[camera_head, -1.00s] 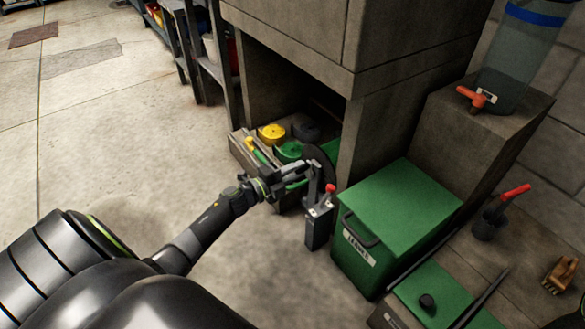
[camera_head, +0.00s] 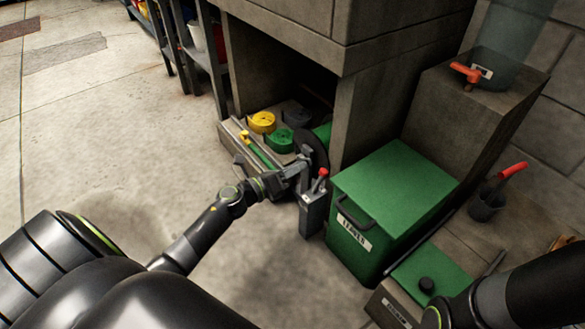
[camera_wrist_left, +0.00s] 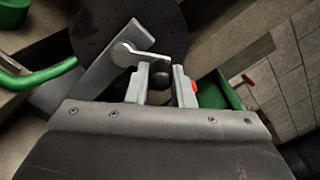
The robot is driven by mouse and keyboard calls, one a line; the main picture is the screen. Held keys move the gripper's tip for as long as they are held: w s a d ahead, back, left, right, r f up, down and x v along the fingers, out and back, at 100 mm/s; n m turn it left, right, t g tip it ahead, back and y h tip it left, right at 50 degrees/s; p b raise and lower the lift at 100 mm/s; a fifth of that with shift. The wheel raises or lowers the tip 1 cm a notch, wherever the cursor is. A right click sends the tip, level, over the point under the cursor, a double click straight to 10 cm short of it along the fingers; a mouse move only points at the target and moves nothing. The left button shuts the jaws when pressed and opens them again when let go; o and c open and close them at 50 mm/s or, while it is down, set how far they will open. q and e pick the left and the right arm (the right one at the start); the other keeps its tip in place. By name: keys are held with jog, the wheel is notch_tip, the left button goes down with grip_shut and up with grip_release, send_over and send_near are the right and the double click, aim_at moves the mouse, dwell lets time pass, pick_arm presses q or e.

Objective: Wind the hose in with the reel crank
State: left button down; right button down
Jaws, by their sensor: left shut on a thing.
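The reel shows as a dark upright disc (camera_head: 311,150) on a grey post (camera_head: 313,213) with a red-topped lever (camera_head: 321,176). My left gripper (camera_head: 300,167) is at the reel's near face. In the left wrist view the pale crank arm (camera_wrist_left: 132,54) reaches to a black knob (camera_wrist_left: 160,77), and my left gripper (camera_wrist_left: 165,88) is shut on this knob. A green hose-like tube (camera_wrist_left: 42,76) curves in at the left there; it seems to be the green length (camera_head: 258,152) in the tray. My right gripper is out of view; only its arm shows at lower right.
A low tray (camera_head: 233,137) holds a yellow coil (camera_head: 262,122) and a green coil (camera_head: 281,140). A green lidded box (camera_head: 393,190) stands close right of the post. A concrete block (camera_head: 465,110) stands behind it. Open floor lies left.

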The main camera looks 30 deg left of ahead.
pick_arm(q)
jog(key=shift+s+d+f+m+b, duration=0.15)
jog(key=shift+f+m+b, duration=0.35)
jog(key=shift+m, duration=0.6)
jog(key=c, duration=1.3)
grip_release()
jog(key=shift+o, duration=0.2)
jog(key=p+v, duration=0.2)
jog(key=v, duration=1.5)
jog(key=shift+s, duration=0.15)
